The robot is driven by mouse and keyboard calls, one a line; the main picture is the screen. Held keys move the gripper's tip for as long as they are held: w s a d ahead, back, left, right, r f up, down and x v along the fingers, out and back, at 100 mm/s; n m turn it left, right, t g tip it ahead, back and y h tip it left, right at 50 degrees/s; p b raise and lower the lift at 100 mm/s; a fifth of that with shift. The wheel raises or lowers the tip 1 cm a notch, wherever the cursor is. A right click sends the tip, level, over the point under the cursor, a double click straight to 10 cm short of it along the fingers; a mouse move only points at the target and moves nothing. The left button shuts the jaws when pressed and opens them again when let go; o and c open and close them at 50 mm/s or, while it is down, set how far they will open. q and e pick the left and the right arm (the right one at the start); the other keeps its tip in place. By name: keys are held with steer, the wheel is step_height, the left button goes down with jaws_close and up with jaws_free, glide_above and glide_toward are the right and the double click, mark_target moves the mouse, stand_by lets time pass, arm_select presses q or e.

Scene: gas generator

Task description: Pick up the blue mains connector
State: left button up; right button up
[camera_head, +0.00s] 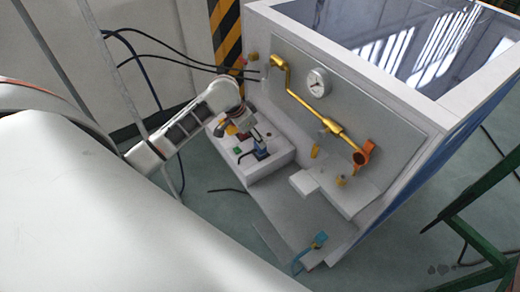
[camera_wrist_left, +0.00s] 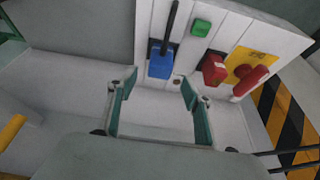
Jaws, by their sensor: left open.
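The blue mains connector (camera_wrist_left: 160,65) sits on a white panel in the left wrist view, with a dark cable or rod rising from it. In the head view it is a small blue piece (camera_head: 261,153) on the white box beside the generator, partly hidden. My left gripper (camera_wrist_left: 157,88) is open and empty. Its two fingers are spread either side of the connector's line in the wrist view, apart from it. In the head view my left gripper (camera_head: 247,132) hangs just over the white box. My right gripper is not in view.
A green button (camera_wrist_left: 201,28), a red connector (camera_wrist_left: 214,69) and a red knob on a yellow plate (camera_wrist_left: 250,79) are beside the blue connector. The generator's panel has yellow pipes (camera_head: 305,100) and a gauge (camera_head: 317,83). Black cables hang behind my arm.

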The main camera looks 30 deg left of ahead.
mark_target(260, 150)
arm_select(q)
steer(key=shift+x, duration=3.9)
steer(key=shift+s+a, duration=0.1)
steer(key=shift+s, duration=0.1)
steer(key=c, duration=1.3)
